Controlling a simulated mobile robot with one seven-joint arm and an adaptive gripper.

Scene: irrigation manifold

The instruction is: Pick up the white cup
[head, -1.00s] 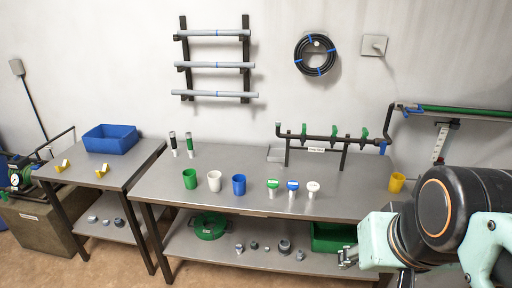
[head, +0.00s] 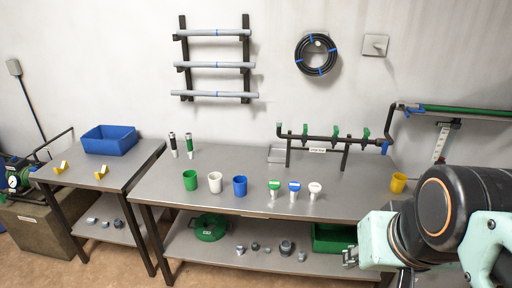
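The white cup (head: 215,182) stands upright on the long grey table, with a green cup (head: 190,180) close on its left and a blue cup (head: 239,186) on its right. My gripper (head: 349,257) is at the lower right of the head view, below and well to the right of the white cup, apart from it. Only a small part of its fingers shows, so I cannot tell whether it is open or shut.
Green, blue and white-topped fittings (head: 293,189) stand right of the cups. A yellow cup (head: 398,182) is at the table's right end. A pipe manifold (head: 325,139) rises at the back. Bare tabletop (head: 235,158) lies behind the cups.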

